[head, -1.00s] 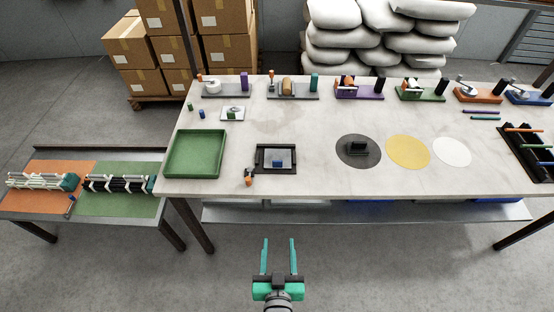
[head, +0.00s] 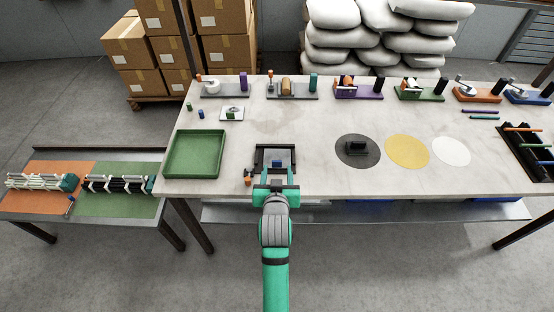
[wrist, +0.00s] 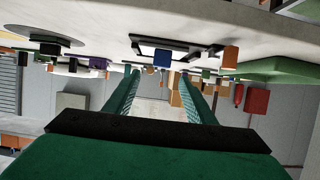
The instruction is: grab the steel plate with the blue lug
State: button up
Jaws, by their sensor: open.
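The steel plate (head: 269,152) with the blue lug (head: 277,163) lies in a black frame (head: 261,153) near the table's front edge. My gripper (head: 277,174) hides part of it in the head view. My gripper is open, with one green finger on each side of the blue lug as seen from the head. In the wrist view, the blue lug (wrist: 162,58) shows ahead between the open fingers (wrist: 158,75), apart from them. Nothing is between the fingers.
An orange-topped small part (head: 248,180) stands left of the frame at the table edge. A green tray (head: 194,154) is farther left. Another plate with a green lug (head: 232,114) lies behind. A black disc (head: 345,160) with a dark block is to the right.

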aim_at(277, 161)
jog(key=shift+x, duration=4.35)
jog(key=shift+s+f, duration=0.1)
grip_shut()
